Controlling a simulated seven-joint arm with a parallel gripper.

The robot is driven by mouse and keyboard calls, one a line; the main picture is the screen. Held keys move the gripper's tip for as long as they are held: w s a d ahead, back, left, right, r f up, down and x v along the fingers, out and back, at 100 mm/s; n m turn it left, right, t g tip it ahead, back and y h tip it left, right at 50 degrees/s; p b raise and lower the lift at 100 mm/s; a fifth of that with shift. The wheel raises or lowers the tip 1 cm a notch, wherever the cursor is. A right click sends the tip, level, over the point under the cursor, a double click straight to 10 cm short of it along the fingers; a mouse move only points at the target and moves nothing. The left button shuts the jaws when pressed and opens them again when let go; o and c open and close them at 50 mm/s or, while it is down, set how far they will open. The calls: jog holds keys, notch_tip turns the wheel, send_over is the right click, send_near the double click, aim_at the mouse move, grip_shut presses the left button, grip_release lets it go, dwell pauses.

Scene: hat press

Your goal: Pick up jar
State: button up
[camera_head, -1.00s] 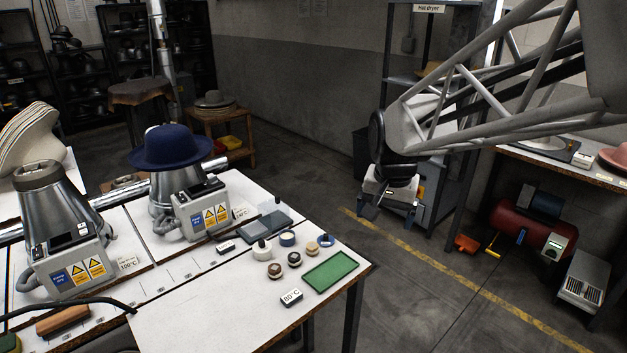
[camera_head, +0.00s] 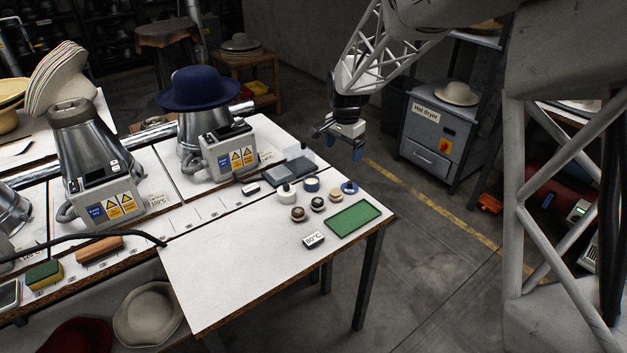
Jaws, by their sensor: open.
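Several small round pieces stand in a cluster on the white table. A white jar-like piece with a dark top (camera_head: 286,194) is at the left of the cluster. Beside it are a blue-and-white round piece (camera_head: 311,184), low pieces with dark or brown tops (camera_head: 298,214) (camera_head: 318,204), a tan one (camera_head: 336,195) and a blue ring (camera_head: 349,188). I cannot tell for sure which one is the jar. My gripper (camera_head: 338,144) has blue fingertips spread apart and empty. In the picture it appears above and right of the cluster, near the table's far right corner, touching nothing.
A green mat (camera_head: 353,219) and an 80°C sign (camera_head: 314,240) lie in front of the cluster. Grey flat blocks (camera_head: 284,172) lie behind it. A steamer (camera_head: 222,157) bearing a navy hat (camera_head: 200,88) stands to the left. The table's front (camera_head: 225,275) is clear.

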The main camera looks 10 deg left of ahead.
jog(key=m, duration=0.2)
send_over(311, 182)
jog(key=shift+g, duration=0.3)
notch_tip(311, 182, down, 12)
jog(key=shift+f, duration=0.1)
jog(key=shift+f, duration=1.25)
jog(key=shift+f, duration=2.6)
jog(key=c, duration=1.2)
jog(key=shift+r, duration=0.2)
